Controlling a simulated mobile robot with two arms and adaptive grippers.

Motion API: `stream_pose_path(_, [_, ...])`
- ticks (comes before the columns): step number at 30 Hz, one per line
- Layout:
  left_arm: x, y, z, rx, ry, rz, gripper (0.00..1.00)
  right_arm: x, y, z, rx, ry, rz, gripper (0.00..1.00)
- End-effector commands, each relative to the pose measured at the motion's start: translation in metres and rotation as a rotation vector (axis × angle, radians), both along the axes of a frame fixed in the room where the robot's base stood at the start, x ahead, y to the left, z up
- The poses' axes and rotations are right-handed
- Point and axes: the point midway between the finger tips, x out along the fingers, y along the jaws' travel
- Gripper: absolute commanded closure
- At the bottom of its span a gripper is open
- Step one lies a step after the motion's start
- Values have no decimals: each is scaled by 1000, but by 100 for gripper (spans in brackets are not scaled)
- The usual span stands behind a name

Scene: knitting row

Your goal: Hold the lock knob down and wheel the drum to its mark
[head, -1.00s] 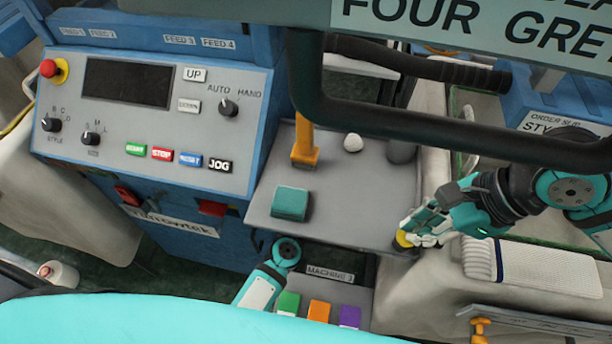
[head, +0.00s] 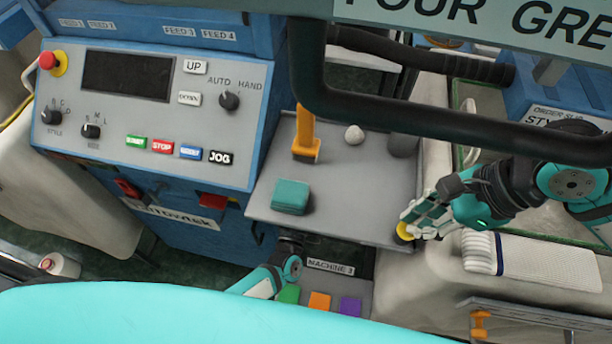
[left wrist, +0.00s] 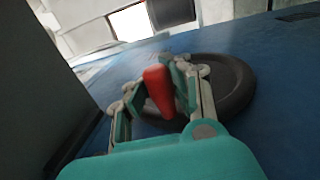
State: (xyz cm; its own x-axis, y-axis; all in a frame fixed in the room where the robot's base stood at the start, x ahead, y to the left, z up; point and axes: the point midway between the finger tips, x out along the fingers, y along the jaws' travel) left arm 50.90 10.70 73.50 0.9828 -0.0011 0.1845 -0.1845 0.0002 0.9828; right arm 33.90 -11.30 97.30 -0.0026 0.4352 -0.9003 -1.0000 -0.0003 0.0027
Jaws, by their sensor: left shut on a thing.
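In the head view, my right gripper (head: 416,224) is at the yellow knob (head: 403,232) by the right front corner of the grey tray. Its fingers touch or overlap the knob and partly hide it; their gap is not clear. In the left wrist view, my left gripper (left wrist: 164,92) is shut on a red handle (left wrist: 158,90). Behind the handle is a dark round wheel (left wrist: 232,90) on a blue machine side. In the head view only part of my left arm shows, below the tray; its gripper and the wheel are hidden. No mark is visible.
The grey tray (head: 340,210) holds an orange post (head: 305,135), a teal block (head: 290,196) and a white ball (head: 354,134). A black bar (head: 430,115) crosses above. The control panel (head: 120,130) is at left, a folded white cloth (head: 550,265) at right.

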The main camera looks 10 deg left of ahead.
Motion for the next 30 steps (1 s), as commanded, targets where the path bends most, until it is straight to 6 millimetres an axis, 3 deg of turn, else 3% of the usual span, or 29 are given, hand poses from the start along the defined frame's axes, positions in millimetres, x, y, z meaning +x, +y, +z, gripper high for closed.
stream_pose_path(1, [-6,-1,-8,1,11,-2,100,1,-1,-2,-5,0,-4,100])
stream_pose_path(9, [-8,-1,-19,1,16,-1,100,1,-1,-2,-5,1,-4,100])
stream_pose_path(26, [-8,0,-23,2,19,-1,100,0,-1,-3,-6,2,-2,100])
stream_pose_path(27, [-8,0,-23,2,19,-2,83,0,-1,-3,-6,3,-2,100])
stream_pose_path(30, [-7,0,-22,2,17,-1,70,0,-1,-3,-6,4,-1,100])
